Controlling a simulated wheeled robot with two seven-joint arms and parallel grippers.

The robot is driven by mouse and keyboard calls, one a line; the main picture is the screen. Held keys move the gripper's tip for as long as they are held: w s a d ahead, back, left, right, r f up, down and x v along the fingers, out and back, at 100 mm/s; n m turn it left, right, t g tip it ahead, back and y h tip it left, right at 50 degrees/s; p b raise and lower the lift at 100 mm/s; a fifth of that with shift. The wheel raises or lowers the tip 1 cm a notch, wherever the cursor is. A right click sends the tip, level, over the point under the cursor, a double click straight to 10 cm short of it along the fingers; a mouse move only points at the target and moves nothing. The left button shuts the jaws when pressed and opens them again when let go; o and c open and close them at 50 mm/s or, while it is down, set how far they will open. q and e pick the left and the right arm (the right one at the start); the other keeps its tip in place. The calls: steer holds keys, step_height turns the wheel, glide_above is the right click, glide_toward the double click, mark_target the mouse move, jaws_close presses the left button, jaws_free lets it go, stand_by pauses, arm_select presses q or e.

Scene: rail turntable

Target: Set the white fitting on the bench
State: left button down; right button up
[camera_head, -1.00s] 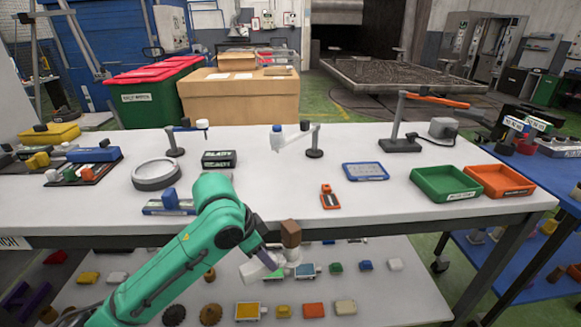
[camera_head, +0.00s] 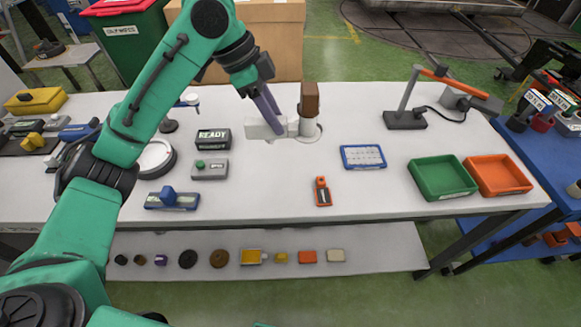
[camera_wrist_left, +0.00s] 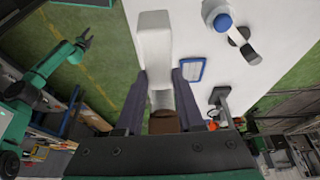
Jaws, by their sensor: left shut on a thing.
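My left gripper (camera_head: 272,122) is shut on the white fitting (camera_head: 258,129), a pale blocky piece with an upright white part and a brown block (camera_head: 309,98) at its upper end. The gripper holds it over the rear middle of the bench (camera_head: 260,195); I cannot tell its exact height. In the left wrist view the fitting (camera_wrist_left: 155,48) sticks out from between the purple fingers (camera_wrist_left: 160,95), with the brown end near the palm. The right gripper (camera_wrist_left: 85,40) shows small in the left wrist view, and its jaw state is unclear.
A blue tray (camera_head: 363,157), an orange tool (camera_head: 322,191), a READY sign (camera_head: 213,139), green bin (camera_head: 442,177) and orange bin (camera_head: 498,175) are on the bench. Its front middle is clear.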

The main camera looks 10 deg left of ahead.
mark_target(272, 138)
arm_select(q)
steer(key=shift+w+f, duration=0.15)
steer(key=shift+w, duration=0.35)
steer(key=f, duration=0.2)
steer(key=s+f, duration=0.2)
steer(key=f, duration=0.1)
steer(key=shift+f+p, duration=0.3)
steer(key=shift+f, duration=0.05)
steer(key=f+p, duration=0.1)
steer(key=f, duration=1.2)
steer(key=shift+w, duration=0.2)
steer(key=shift+w+f, duration=0.1)
steer(key=shift+f, duration=0.15)
arm_select(e)
steer(key=shift+w+r, duration=0.1)
steer(key=shift+r, duration=0.85)
arm_select(q)
steer(key=shift+f, duration=0.3)
steer(key=shift+f, duration=0.15)
steer(key=c, duration=0.5)
jaws_free()
